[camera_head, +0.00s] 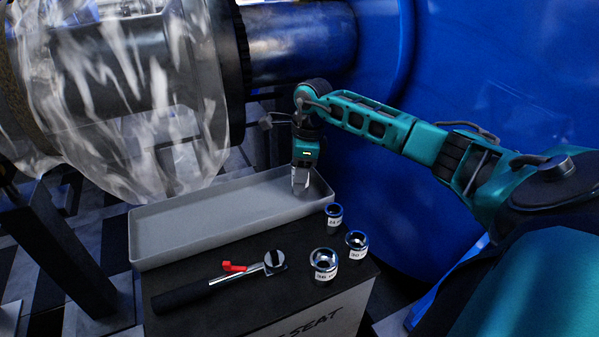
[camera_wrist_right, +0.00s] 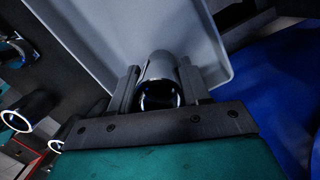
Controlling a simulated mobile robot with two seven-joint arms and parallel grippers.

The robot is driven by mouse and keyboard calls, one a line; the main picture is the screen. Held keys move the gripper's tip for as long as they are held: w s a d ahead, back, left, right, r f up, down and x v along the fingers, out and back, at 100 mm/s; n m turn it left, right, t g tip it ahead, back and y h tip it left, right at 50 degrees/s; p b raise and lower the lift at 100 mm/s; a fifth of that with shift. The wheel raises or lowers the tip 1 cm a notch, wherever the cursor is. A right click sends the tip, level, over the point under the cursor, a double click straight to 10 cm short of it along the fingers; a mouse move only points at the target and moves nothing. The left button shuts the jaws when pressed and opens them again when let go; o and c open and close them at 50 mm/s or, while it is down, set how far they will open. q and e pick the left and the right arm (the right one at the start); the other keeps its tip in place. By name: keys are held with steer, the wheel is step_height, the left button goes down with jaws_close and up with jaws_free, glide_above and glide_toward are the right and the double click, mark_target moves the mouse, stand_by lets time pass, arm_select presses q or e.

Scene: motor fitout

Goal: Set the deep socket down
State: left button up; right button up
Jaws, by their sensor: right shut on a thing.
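My right gripper (camera_head: 301,180) points down at the right end of the grey tray (camera_head: 137,241). In the right wrist view, the gripper (camera_wrist_right: 158,92) is shut on a dark metal deep socket (camera_wrist_right: 159,68), with one finger on each side of it. The socket's round open end faces the camera, and the grey tray (camera_wrist_right: 205,45) lies behind it. In the head view only a small light part of the socket shows at the fingertips. I cannot tell whether it touches the tray floor. My left gripper is not in view.
Three short sockets, a small one (camera_head: 334,216), a right one (camera_head: 356,245) and a front one (camera_head: 323,265), stand on the dark box top (camera_head: 205,268). The tray's left and middle look empty.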

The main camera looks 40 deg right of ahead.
steer(key=o, duration=1.3)
steer(key=shift+r, duration=0.45)
steer(key=r, duration=0.3)
steer(key=d+r+p, duration=0.1)
steer(key=r, duration=0.3)
steer(key=s+r+p, duration=0.1)
steer(key=r, duration=0.3)
steer(key=shift+d+r, duration=0.1)
steer(key=shift+d, duration=0.05)
steer(key=shift+s, duration=0.15)
